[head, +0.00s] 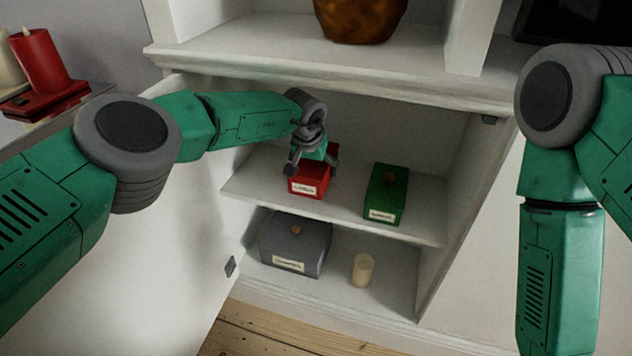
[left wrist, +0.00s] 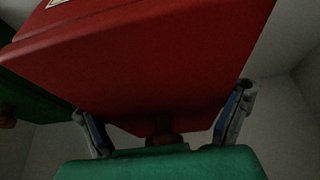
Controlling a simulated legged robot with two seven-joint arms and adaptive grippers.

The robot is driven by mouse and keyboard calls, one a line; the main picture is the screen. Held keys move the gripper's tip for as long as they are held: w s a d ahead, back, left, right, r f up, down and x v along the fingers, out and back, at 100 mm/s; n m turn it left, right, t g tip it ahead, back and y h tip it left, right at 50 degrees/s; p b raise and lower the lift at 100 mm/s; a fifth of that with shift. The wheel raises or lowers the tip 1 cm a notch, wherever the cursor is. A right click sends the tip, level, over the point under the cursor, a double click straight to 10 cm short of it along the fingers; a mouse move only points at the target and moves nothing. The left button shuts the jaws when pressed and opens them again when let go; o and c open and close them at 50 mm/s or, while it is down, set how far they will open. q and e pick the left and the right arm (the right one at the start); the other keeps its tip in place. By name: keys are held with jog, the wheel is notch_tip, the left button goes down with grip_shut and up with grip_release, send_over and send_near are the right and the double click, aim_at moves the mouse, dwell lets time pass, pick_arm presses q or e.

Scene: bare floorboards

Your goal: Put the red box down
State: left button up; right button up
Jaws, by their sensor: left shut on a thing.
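The red box (head: 308,188), with a pale label on its front, is at the middle shelf (head: 335,211) inside the white cabinet. My left gripper (head: 312,163) reaches in from above and is shut on the red box. In the left wrist view the red box (left wrist: 150,60) fills the upper middle, with a finger of my left gripper (left wrist: 165,125) on either side and a brown knob between them. I cannot tell whether the box's underside touches the shelf. My right arm shows at the right, but its gripper is out of view.
A green box (head: 386,195) stands on the same shelf to the right, with a gap between. Below are a grey box (head: 296,245) and a cream candle (head: 362,270). The open cabinet door (head: 190,215) is at the left. A brown pot (head: 360,18) stands above.

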pick_arm(q)
jog(key=shift+d+f, duration=0.1)
jog(key=shift+f, duration=0.15)
jog(key=f, duration=0.1)
jog(key=f+b, duration=0.1)
jog(key=f, duration=0.1)
jog(key=shift+d+b, duration=0.25)
jog(key=shift+b, duration=0.15)
jog(key=shift+w+d+f, duration=0.1)
jog(key=shift+d, duration=0.1)
jog(key=o, duration=1.6)
jog(key=shift+a, duration=0.3)
jog(key=shift+r, duration=0.2)
